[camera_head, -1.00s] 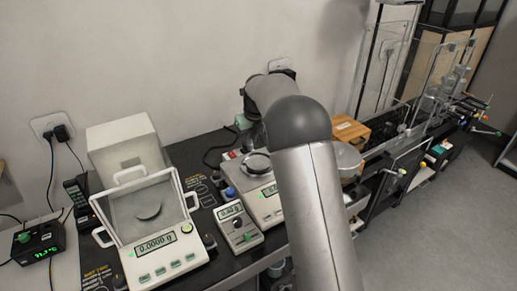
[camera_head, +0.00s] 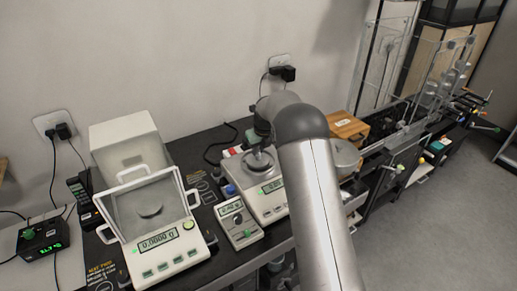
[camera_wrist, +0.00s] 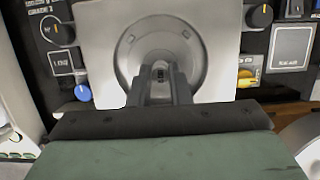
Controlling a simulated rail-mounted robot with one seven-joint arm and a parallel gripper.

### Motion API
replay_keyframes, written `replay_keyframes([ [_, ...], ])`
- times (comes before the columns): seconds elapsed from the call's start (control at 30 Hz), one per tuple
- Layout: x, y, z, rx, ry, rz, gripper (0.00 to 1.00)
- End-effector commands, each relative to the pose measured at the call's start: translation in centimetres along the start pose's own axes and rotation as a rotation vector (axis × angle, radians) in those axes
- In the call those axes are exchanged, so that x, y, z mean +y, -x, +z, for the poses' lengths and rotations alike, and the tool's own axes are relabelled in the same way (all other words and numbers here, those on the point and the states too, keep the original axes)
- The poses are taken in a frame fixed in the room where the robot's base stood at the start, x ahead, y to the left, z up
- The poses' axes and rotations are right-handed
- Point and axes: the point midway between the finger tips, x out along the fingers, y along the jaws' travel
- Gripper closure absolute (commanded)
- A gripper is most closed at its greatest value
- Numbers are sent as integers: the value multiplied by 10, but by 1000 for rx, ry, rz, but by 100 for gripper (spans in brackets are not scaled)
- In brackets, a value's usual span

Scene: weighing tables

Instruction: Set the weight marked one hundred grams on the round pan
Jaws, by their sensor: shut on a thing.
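The round pan (camera_wrist: 132,58) is a shiny metal disc on a pale balance (camera_head: 267,203), which also shows in the wrist view (camera_wrist: 98,30).
A larger balance (camera_head: 157,243) with a clear draft shield stands at the left, and a small meter (camera_head: 238,222) stands between the two balances. A wooden box (camera_head: 346,127) and a grey round vessel (camera_head: 345,155) are at the right. Knobs and labelled pads surround the pan's balance.

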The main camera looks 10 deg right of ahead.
Motion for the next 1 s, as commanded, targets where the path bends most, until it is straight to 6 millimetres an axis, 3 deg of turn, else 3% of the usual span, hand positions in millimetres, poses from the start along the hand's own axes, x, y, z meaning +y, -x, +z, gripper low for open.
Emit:
replay_keyframes([
  [0.07,0,-3,-1,0,0,0,100],
  [0.1,0,-3,-1,0,0,0,77],
  [0.17,0,-3,-1,1,0,1,61],
  [0.57,0,5,0,-1,0,-1,61],
  [1.0,0,92,0,-3,0,-1,61],
])
